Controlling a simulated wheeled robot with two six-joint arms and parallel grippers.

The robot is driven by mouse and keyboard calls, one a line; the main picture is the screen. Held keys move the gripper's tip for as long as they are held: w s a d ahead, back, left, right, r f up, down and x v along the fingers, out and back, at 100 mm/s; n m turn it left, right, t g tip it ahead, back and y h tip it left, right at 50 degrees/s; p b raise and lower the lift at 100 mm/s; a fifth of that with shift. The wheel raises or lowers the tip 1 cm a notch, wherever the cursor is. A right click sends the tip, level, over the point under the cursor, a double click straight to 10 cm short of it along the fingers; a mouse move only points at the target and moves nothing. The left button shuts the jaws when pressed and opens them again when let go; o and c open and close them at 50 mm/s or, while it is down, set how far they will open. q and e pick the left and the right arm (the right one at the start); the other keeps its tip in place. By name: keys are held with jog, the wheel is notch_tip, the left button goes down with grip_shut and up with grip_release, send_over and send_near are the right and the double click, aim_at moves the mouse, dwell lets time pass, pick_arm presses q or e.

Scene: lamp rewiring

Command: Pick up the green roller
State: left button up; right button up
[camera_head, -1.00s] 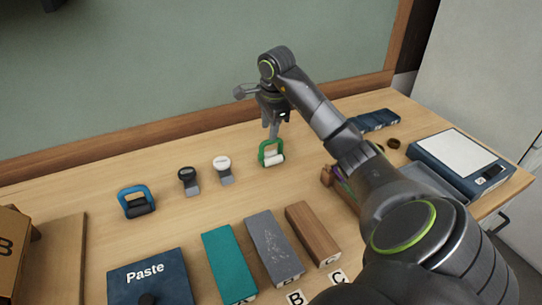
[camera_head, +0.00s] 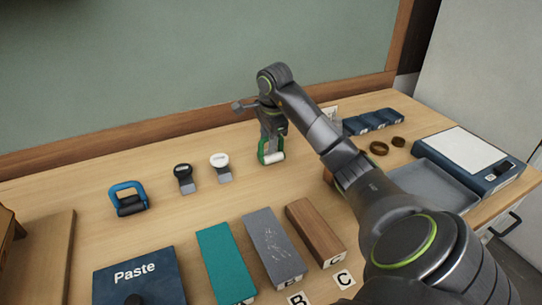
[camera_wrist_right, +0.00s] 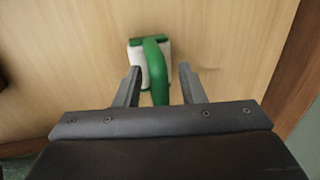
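The green roller (camera_head: 262,155) stands on the wooden table near the back, with a green handle and a white roller part. My right gripper (camera_head: 270,139) points down over it from above. In the right wrist view, the green roller (camera_wrist_right: 155,62) shows between and just beyond the two fingers of my right gripper (camera_wrist_right: 160,78). The fingers are apart, with a gap on each side of the green handle. My left gripper is not in view.
A blue roller (camera_head: 128,199), a black-topped tool (camera_head: 184,177) and a white-topped tool (camera_head: 220,165) stand to the left. Teal (camera_head: 226,262), grey (camera_head: 272,247) and brown (camera_head: 316,232) blocks lie in front. A paste box (camera_head: 140,280) is at front left. A scale (camera_head: 468,158) is at right.

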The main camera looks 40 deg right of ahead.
grip_shut()
jog(key=shift+r, duration=0.1)
dwell(0.3)
notch_tip(320, 180, up, 10)
jog(key=p, duration=0.8)
jog(key=c, duration=0.5)
grip_release()
jog(key=shift+c, duration=0.2)
grip_shut()
